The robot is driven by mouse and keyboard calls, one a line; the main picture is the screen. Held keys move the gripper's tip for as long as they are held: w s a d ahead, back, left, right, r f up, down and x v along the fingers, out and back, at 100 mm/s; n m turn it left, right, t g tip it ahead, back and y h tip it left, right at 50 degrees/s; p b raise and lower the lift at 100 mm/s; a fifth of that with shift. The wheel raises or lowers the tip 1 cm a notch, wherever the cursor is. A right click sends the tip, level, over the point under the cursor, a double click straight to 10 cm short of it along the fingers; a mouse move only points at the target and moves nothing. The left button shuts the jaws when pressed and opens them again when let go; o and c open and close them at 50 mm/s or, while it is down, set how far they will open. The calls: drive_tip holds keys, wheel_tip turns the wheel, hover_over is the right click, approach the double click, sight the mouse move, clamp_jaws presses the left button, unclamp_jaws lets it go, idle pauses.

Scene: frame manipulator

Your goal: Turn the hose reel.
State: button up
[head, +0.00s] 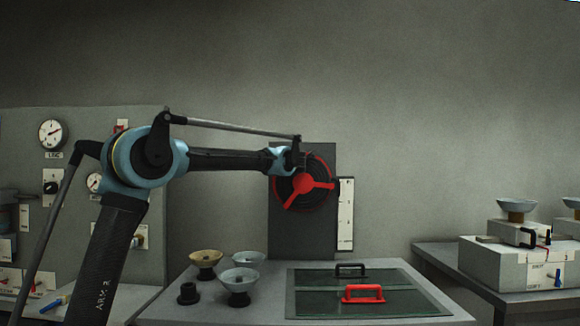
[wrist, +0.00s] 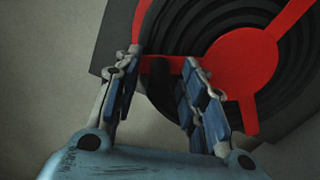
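The hose reel (head: 304,187) is a dark ringed disc with a red three-spoked centre and a red rim, mounted on a dark upright panel. In the wrist view the red hub (wrist: 241,60) and its spokes fill the upper right. My gripper (wrist: 160,75) has its two blue-padded fingers apart in front of the reel's left side. One red spoke reaches left to between the fingertips, and a dark peg-like shape (wrist: 160,82) shows in the gap. I cannot tell whether either finger touches it. In the head view my arm's end covers the reel's upper left.
A white scale strip (head: 345,214) stands right of the reel panel. Below are several bowls (head: 240,279) and a dark glass-topped surface with a red handle (head: 363,293) and a black handle (head: 351,270). A gauge panel (head: 75,140) stands left, a white box (head: 500,268) right.

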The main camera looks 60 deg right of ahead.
drive_tip(key=shift+a, duration=0.1)
drive_tip(key=v, duration=1.2)
drive_tip(key=shift+c, duration=0.3)
